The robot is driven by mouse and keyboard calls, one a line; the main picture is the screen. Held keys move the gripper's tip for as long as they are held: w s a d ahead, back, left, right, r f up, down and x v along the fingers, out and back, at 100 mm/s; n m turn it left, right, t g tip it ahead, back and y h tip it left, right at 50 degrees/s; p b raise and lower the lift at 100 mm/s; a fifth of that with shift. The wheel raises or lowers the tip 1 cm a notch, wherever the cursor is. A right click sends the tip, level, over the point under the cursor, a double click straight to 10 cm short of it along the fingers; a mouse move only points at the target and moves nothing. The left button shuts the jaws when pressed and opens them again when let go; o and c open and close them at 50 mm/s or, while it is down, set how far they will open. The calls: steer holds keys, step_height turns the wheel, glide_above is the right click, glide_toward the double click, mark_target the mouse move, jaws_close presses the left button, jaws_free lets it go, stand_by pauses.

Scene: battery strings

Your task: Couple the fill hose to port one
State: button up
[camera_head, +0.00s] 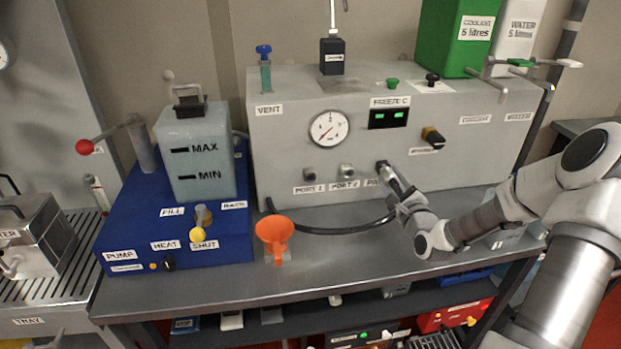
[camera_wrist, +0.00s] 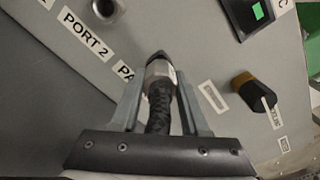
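The fill hose (camera_head: 335,229) is a black tube lying in a curve along the bench in front of the panel. Its end coupling (camera_wrist: 160,75), metal with a black ribbed grip, is against the panel at the third position, whose label is partly hidden. My gripper (camera_head: 387,172) is at this coupling. In the wrist view my gripper (camera_wrist: 160,85) has one finger on each side of it; I cannot tell whether both touch. Port one (camera_head: 309,174) is a bare, dark round fitting at the left of the row. Port two (camera_head: 346,170) is bare beside it.
An orange funnel (camera_head: 275,233) stands on the bench in front of the ports. A blue pump unit (camera_head: 125,225) with a tank is at left. A black and yellow knob (camera_head: 433,138) sticks out to the right of my gripper. The panel front before ports one and two is clear.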

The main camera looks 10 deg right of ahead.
mark_target(400, 192)
jaws_close()
steer(key=shift+s, duration=0.7)
steer(key=shift+s+d+p, duration=0.1)
steer(key=shift+s+p, duration=0.25)
steer(key=shift+s, duration=0.9)
steer(key=shift+s+p, duration=0.4)
steer(key=shift+s, duration=2)
